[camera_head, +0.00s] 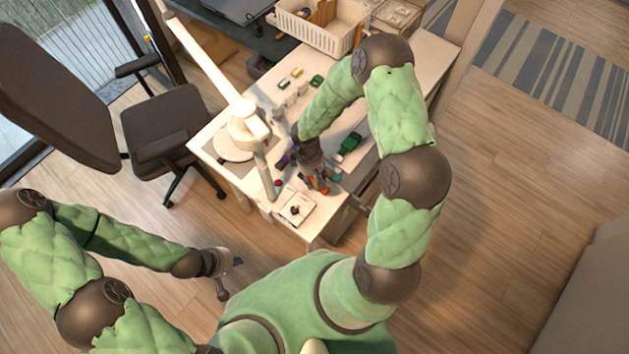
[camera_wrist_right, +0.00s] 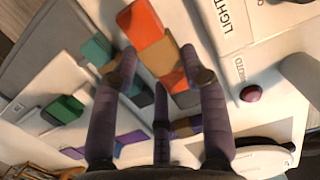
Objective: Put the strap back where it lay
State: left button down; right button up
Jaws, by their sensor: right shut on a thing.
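In the right wrist view, the purple fingers of my right gripper (camera_wrist_right: 163,72) close around an orange-and-tan piece (camera_wrist_right: 158,56). It is flat and block-like, and I cannot tell for sure that it is the strap. Its lower part is hidden by the fingers. In the head view my right gripper (camera_head: 312,168) is low over the front part of the white table, among small coloured items. My left gripper (camera_head: 231,277) hangs over the floor left of my body, away from the table, its fingers spread and empty.
In the wrist view, a teal block (camera_wrist_right: 97,50), a green block (camera_wrist_right: 65,108) and a dark red knob (camera_wrist_right: 251,93) lie close by.

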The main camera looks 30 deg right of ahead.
aim_at(314, 179)
notch_tip(314, 179, down, 3)
jog(key=shift+r, duration=0.2)
jog(key=shift+f, duration=0.2)
jog(key=shift+f+b, duration=0.1)
jog(key=shift+b, duration=0.3)
jog(key=o, duration=1.3)
jog(key=shift+c, duration=0.2)
